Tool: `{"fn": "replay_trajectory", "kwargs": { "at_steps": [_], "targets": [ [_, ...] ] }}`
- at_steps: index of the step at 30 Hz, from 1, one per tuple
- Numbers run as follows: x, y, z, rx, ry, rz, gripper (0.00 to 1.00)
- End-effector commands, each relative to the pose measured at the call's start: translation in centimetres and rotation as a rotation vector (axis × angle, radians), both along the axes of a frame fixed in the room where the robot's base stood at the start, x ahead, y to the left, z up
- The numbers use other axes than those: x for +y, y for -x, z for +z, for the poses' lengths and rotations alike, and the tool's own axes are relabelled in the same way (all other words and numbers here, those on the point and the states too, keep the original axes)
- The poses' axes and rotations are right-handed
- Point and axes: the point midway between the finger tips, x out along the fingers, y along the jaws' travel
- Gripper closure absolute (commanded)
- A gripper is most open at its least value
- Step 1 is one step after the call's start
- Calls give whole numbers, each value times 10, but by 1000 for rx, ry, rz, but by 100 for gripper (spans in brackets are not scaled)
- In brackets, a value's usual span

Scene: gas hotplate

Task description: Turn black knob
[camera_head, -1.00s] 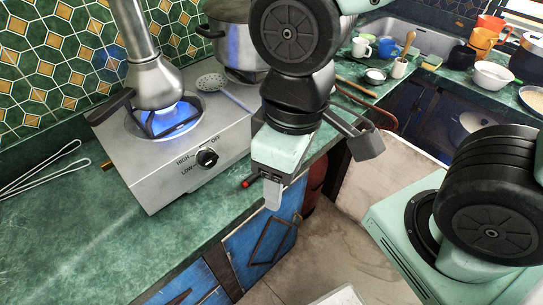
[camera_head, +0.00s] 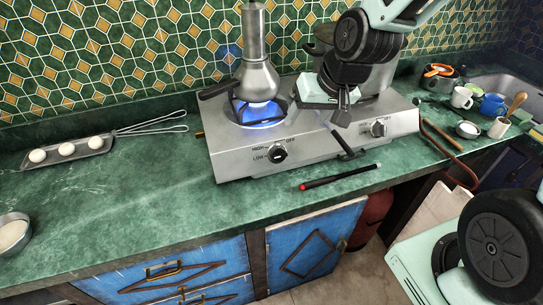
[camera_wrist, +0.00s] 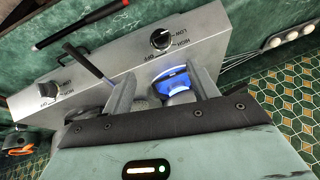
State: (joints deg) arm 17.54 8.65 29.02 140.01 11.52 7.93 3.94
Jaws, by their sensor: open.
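The black knob (camera_head: 277,153) is on the left part of the hotplate's sloped silver front (camera_head: 230,165), among the HIGH, LOW and OFF marks. It also shows in the wrist view (camera_wrist: 160,40), beyond and between the fingers, apart from them. A blue flame (camera_head: 262,121) burns on the left burner under a long-necked metal pot (camera_head: 258,82). My gripper (camera_head: 338,112) hangs over the hotplate, to the right of and above the black knob. Its two fingers are spread and empty, and they also show in the wrist view (camera_wrist: 164,88).
A second, greyer knob (camera_head: 378,129) is on the right. A dark handle (camera_head: 343,146) juts over the hotplate's front edge. A black-and-red stick (camera_head: 338,177) lies in front. A large pot (camera_head: 375,75) stands behind my gripper. An egg tray (camera_head: 68,150) lies left; the counter before the hotplate is mostly clear.

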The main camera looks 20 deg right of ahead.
Motion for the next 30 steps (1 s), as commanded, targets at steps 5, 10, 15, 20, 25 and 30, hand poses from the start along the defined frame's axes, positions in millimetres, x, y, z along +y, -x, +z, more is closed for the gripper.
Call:
{"fn": "replay_trajectory", "kwargs": {
  "at_steps": [5, 10, 15, 20, 25, 30],
  "targets": [
    [3, -5, -15, 2, -1, 3, 41],
    [9, -16, -40, 5, -1, 5, 41],
    [14, -28, -68, 6, 0, 4, 41],
    [18, -38, -92, 6, 1, 3, 41],
    [23, -50, -118, 5, 1, 3, 41],
    [27, -59, -139, 4, 2, 2, 41]
  ]
}}
